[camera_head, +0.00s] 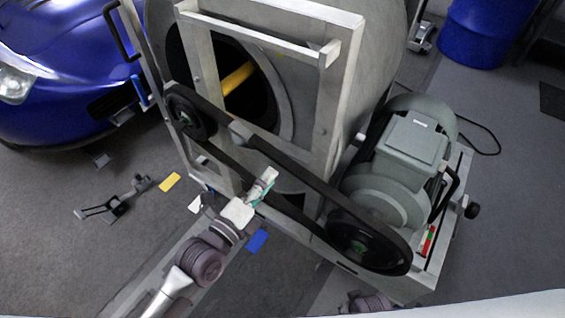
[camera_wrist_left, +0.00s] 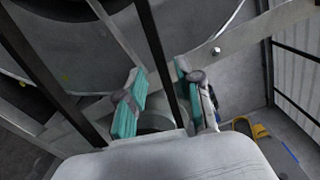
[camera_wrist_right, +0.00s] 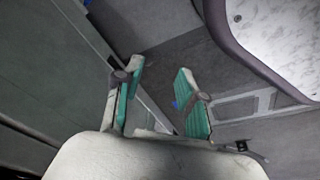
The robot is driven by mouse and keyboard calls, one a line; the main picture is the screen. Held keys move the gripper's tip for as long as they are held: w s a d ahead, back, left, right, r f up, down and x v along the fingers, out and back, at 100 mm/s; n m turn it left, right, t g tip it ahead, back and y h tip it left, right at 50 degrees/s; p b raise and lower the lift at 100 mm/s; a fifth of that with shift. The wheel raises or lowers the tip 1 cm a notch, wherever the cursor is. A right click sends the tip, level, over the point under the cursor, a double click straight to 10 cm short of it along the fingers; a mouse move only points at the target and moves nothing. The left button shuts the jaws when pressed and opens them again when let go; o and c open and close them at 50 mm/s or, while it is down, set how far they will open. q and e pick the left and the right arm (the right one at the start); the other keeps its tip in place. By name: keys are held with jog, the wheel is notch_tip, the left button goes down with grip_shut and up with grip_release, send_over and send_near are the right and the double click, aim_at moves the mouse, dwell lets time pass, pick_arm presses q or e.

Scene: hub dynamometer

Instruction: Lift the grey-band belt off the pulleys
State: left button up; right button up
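A dark belt (camera_head: 305,178) runs around the small upper-left pulley (camera_head: 192,113) and the larger lower-right pulley (camera_head: 362,241) on the machine frame. I cannot make out a grey band on it. My left gripper (camera_head: 266,184) is at the belt's lower run, between the pulleys. In the left wrist view, a dark belt strand (camera_wrist_left: 163,55) passes between the left gripper's parted fingers (camera_wrist_left: 160,102), with gaps showing beside it. My right gripper (camera_wrist_right: 157,100) is open and empty in the right wrist view; its fingers cannot be made out in the head view.
A grey motor (camera_head: 410,145) stands behind the larger pulley. The metal frame (camera_head: 335,95) and large drum (camera_head: 375,40) rise behind the belt. A blue car (camera_head: 60,60) is at left, a blue bin (camera_head: 485,30) at back right. Yellow (camera_head: 169,182) and blue (camera_head: 256,241) pieces show near the floor.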

aim_at(281, 164)
pick_arm(q)
jog(key=x, duration=0.5)
jog(key=shift+w+d, duration=0.25)
jog(key=shift+w, duration=0.05)
jog(key=shift+x, duration=0.75)
pick_arm(e)
jog(key=shift+w+a+r, duration=0.1)
jog(key=shift+w+r, duration=0.25)
jog(key=shift+r, duration=0.3)
jog(key=shift+w+r, duration=0.35)
jog(key=shift+r, duration=0.3)
pick_arm(q)
grip_shut()
jog(key=shift+a+r, duration=0.1)
jog(key=shift+r, duration=0.05)
jog(key=shift+w+a+r, duration=0.1)
jog(key=shift+w, duration=0.05)
jog(key=shift+w+a+r, duration=0.1)
jog(key=shift+a, duration=0.1)
pick_arm(e)
jog(key=shift+s+f, duration=0.2)
jog(key=shift+f, duration=0.4)
jog(key=shift+s+f, duration=0.2)
jog(key=shift+f, duration=0.4)
